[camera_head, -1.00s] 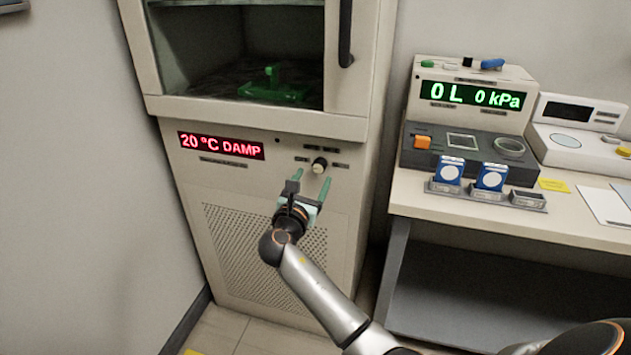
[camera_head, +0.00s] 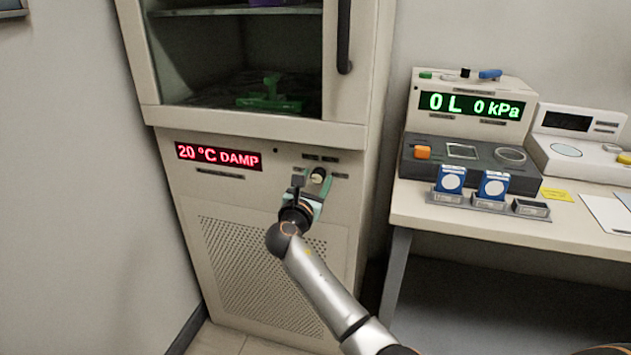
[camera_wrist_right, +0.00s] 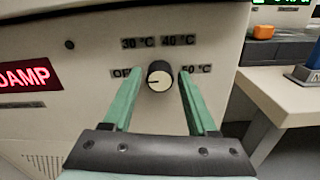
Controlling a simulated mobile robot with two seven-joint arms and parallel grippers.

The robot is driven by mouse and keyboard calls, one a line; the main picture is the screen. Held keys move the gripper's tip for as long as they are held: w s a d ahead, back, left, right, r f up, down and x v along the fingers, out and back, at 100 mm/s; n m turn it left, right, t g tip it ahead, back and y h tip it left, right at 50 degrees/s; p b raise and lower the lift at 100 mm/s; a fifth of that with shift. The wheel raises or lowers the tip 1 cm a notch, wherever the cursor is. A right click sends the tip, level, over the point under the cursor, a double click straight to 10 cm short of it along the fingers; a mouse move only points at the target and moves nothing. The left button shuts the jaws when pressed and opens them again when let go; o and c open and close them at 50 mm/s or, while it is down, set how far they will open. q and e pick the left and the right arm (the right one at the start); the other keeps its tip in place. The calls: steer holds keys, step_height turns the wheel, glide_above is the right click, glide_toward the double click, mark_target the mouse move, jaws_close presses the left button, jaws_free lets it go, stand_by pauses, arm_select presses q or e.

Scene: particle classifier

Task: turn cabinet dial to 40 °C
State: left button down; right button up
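The cabinet dial (camera_head: 318,175) is a small round knob with a dark rim on the cabinet front, right of the red display (camera_head: 219,156) that reads 20 °C DAMP. In the right wrist view, the dial (camera_wrist_right: 159,77) has a pale face with a small dark mark that seems to point left, toward the partly hidden OFF label. Labels for 30 °C, 40 °C (camera_wrist_right: 178,41) and 50 °C stand around it. My right gripper (camera_head: 310,186) is open at the dial, with one green finger on each side and gaps visible. My left gripper is not in view.
The cabinet's upper compartment holds a green object (camera_head: 270,95) behind a dark opening. A vertical handle (camera_head: 344,38) is above the dial. A table (camera_head: 470,222) with instruments stands to the right. The cabinet front around the dial is flat and free.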

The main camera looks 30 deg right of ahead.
jaws_close()
